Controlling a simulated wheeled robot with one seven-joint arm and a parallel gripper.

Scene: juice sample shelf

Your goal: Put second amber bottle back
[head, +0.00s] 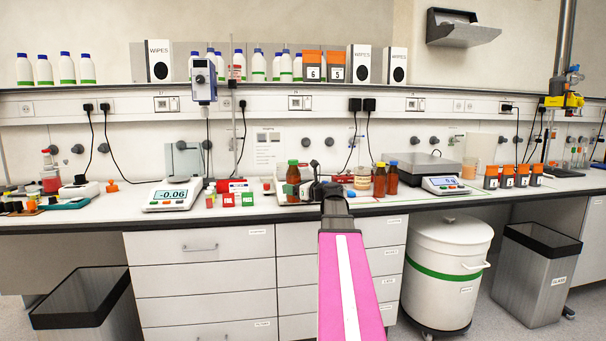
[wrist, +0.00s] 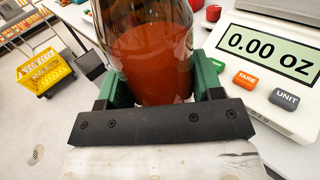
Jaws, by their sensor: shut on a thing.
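My gripper (wrist: 152,88) is shut on an amber bottle (wrist: 150,45) with red-brown liquid, its green fingers on either side. The bottle's top is out of the wrist view. In the head view my gripper (head: 316,186) is at the bench's middle, partly hidden by my arm. A green-capped amber bottle (head: 293,182) shows just left of it; I cannot tell if it is the held one.
In the wrist view a scale (wrist: 275,70) reading 0.00 oz is close right of the held bottle.

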